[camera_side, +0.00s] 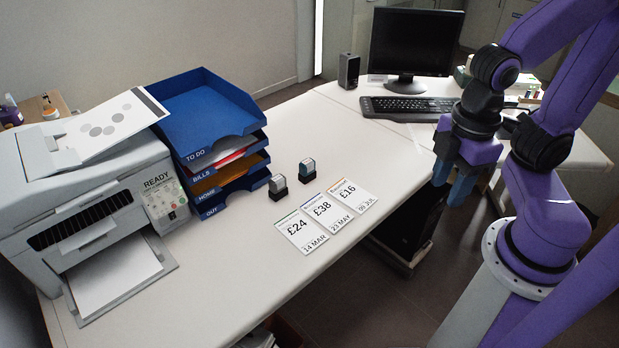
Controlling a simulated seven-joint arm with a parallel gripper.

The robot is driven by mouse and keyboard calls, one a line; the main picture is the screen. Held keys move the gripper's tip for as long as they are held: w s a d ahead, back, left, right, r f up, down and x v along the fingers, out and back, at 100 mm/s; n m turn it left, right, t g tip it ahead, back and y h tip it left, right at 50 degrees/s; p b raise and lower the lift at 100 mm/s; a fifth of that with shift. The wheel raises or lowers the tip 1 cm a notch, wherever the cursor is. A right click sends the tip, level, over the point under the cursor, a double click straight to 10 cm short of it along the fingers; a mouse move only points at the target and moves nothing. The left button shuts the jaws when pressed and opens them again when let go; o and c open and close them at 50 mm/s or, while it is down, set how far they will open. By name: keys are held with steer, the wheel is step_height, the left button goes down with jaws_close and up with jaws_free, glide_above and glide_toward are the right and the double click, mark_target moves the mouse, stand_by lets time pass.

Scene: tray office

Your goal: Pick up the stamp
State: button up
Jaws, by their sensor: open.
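Two small stamps stand upright on the white desk. One stamp (278,186) has a grey body on a black base and stands just right of the tray stack.
Three bill cards (325,211) lie in front of the stamps. A stack of trays (213,118) labelled TO DO, BILLS, HOME and OUT stands left of them, beside a printer (95,215). A monitor (414,42), keyboard (408,107) and speaker (348,70) stand at the back. The desk's middle is clear.

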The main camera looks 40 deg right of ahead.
stand_by(0.4)
steer(key=o, duration=0.4)
steer(key=shift+o, duration=0.2)
steer(key=w+a+n, duration=0.1)
steer(key=w+a, duration=0.4)
steer(key=w, duration=0.7)
steer(key=n, duration=0.4)
glide_above(307, 162)
step_height(307, 162, down, 13)
step_height(307, 162, down, 17)
steer(key=shift+f, duration=0.15)
